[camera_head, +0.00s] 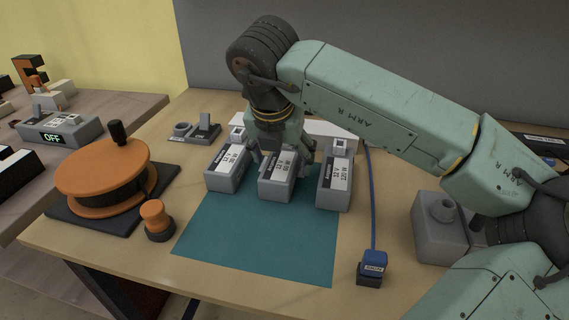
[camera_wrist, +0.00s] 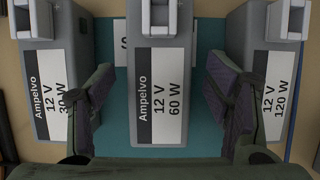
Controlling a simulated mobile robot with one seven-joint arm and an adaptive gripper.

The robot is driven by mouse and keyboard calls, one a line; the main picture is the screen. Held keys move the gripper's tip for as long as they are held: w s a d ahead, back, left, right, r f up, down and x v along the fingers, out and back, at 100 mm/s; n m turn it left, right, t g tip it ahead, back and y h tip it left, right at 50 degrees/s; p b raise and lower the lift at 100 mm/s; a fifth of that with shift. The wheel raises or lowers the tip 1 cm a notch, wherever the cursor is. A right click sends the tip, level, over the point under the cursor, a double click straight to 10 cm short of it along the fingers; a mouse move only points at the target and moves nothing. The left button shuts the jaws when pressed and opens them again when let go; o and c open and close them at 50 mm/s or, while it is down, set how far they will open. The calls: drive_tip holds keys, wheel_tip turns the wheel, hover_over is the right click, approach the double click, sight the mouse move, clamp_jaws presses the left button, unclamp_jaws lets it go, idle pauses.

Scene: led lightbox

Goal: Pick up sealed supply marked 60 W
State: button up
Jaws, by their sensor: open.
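Three grey sealed supplies stand in a row on a teal mat (camera_head: 262,238). The middle supply (camera_wrist: 158,122) has a white label reading "Ampelvo 12 V 60 W" in the wrist view; it also shows in the head view (camera_head: 276,186). The left supply (camera_wrist: 40,60) reads 12 V 30 W, partly covered by my finger. The right supply (camera_wrist: 262,45) reads 12 V 120 W. My gripper (camera_wrist: 165,92) is open above the middle supply, one finger on each side of it, with gaps between. The head view hides the back of the middle supply behind my gripper.
An orange reel (camera_head: 103,166) and an orange knob (camera_head: 157,218) are at left. A blue cable ends in a blue connector (camera_head: 373,264) at right, near a grey block (camera_head: 436,226). The mat's front is clear.

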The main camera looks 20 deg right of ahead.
drive_tip(key=shift+w+f, duration=0.1)
drive_tip(key=shift+f, duration=0.05)
drive_tip(key=shift+a, duration=0.1)
drive_tip(key=c, duration=1.6)
